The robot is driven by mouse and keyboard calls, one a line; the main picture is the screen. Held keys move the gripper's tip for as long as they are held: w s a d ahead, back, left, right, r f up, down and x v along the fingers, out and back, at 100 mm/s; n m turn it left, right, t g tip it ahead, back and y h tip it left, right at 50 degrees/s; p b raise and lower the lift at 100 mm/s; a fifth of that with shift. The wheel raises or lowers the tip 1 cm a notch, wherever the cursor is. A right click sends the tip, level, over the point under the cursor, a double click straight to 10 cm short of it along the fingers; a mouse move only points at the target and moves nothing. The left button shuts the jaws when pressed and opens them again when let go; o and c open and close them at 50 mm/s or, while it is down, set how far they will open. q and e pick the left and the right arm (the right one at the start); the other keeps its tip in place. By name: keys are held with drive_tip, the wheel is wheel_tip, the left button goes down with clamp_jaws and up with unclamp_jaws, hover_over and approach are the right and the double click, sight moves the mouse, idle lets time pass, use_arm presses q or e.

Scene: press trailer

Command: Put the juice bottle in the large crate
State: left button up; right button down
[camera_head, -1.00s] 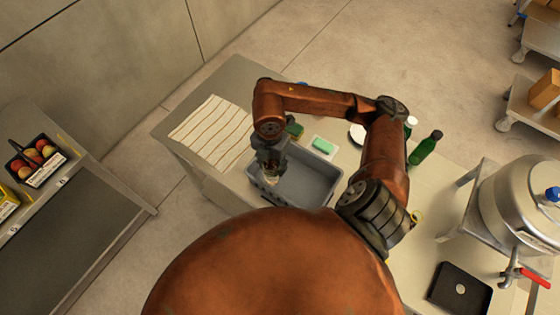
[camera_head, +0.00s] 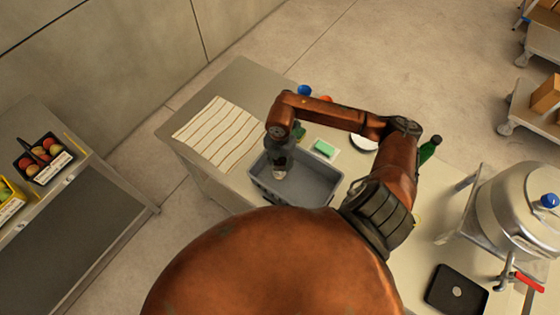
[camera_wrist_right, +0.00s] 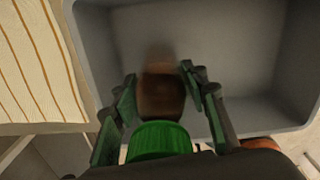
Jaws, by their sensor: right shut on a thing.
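The grey large crate (camera_head: 318,187) stands on the table in the head view, and its inside and rim fill much of the right wrist view (camera_wrist_right: 240,60). My right gripper (camera_head: 280,155) is over the left part of the crate. In the right wrist view its fingers (camera_wrist_right: 160,78) are shut on the juice bottle, which has a green ribbed cap (camera_wrist_right: 160,140) and a brownish, blurred body (camera_wrist_right: 162,97). The bottle's far end points toward the crate floor; I cannot tell whether it touches it. My left gripper is not in view.
A striped cloth (camera_head: 218,132) lies left of the crate. A green sponge (camera_head: 324,148), a white plate (camera_head: 363,143) and a green bottle (camera_head: 430,150) are behind and to the right. A metal pot (camera_head: 515,210) and black tray (camera_head: 457,290) stand at right.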

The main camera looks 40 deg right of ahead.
drive_tip(key=shift+f, duration=0.1)
drive_tip(key=c, duration=1.2)
unclamp_jaws()
drive_tip(key=shift+o, duration=0.2)
drive_tip(key=shift+r, duration=0.2)
wheel_tip(320, 180, up, 10)
drive_tip(key=shift+r+b, duration=0.15)
drive_tip(key=shift+b, duration=0.75)
drive_tip(key=shift+r, duration=0.8)
